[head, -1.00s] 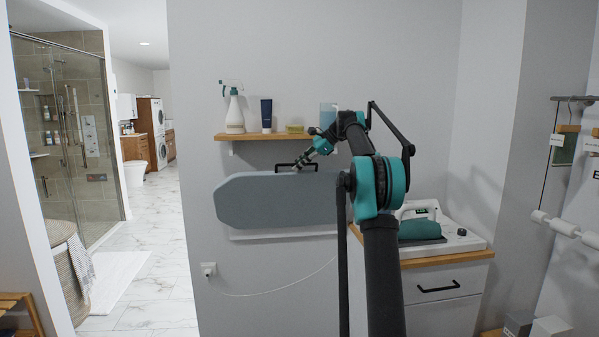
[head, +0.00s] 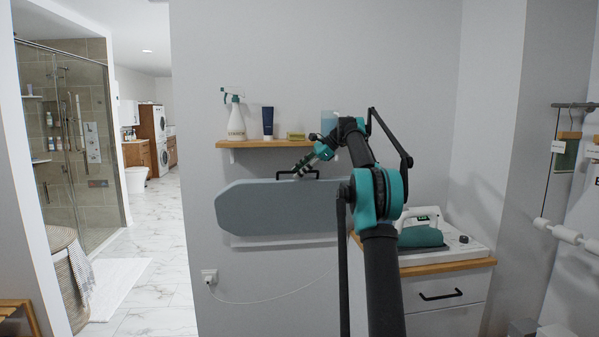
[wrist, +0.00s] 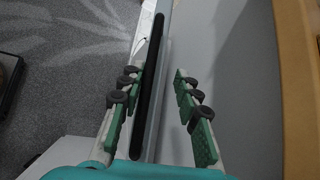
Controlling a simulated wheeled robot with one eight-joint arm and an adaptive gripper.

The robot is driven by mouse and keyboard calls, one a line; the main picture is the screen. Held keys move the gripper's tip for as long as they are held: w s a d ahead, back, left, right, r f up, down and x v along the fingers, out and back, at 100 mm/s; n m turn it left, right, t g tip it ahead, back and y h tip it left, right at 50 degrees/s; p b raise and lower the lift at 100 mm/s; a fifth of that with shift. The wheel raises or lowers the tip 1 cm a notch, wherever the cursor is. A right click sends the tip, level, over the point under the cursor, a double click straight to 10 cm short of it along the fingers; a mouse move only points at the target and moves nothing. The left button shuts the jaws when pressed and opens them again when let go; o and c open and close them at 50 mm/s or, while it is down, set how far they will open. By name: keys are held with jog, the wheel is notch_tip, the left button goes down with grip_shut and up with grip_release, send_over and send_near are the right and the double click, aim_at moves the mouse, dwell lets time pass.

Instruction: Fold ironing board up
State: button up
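The ironing board (head: 275,210) is a long blue-grey panel with a tapered left end. It stands nearly upright, broad face towards me, below the wall shelf; my arm hides its right end. A black bar handle (head: 284,174) rises from its top edge. My gripper (head: 301,171) is at this handle, angled down from the right. In the wrist view, the open green-padded fingers (wrist: 157,80) lie on both sides of the black handle (wrist: 148,100), with a clear gap to the right finger. The handle is closer to the left finger.
A wooden shelf (head: 265,144) with a spray bottle (head: 236,122), a dark tube (head: 268,122) and a small box is just above the board. A cabinet (head: 440,300) at right carries an iron (head: 421,237). A white cord (head: 260,301) hangs below. An open passage lies at left.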

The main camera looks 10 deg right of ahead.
jog(key=v, duration=0.7)
jog(key=shift+d+r, duration=0.15)
jog(key=shift+r, duration=0.05)
